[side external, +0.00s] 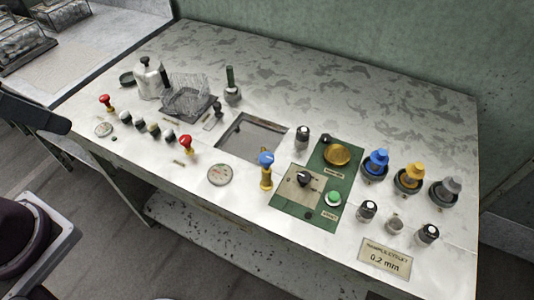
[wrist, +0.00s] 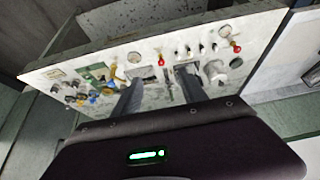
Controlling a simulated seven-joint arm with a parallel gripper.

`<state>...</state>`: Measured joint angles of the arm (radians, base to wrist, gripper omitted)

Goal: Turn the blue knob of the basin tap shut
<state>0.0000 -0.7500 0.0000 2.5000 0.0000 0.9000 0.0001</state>
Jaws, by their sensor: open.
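The tap with a blue knob (side external: 266,159) stands upright on a yellow body, in front of the sunken basin (side external: 250,137) in the side view. I cannot tell how far its knob is turned. A second, larger blue knob (side external: 376,160) sits on a dark round base further right. In the wrist view the blue parts are small and hard to tell apart. My gripper (wrist: 160,76) shows in the wrist view with its two dark fingers apart and nothing between them. It is some way off from the table top. I do not see its fingers in the side view.
Two red-knobbed taps (side external: 187,144) (side external: 107,101) stand along the front left. A green panel (side external: 318,190) with knobs and a green button lies right of the blue tap. A white jug (side external: 149,80) and wire basket stand behind left. The back of the table is clear.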

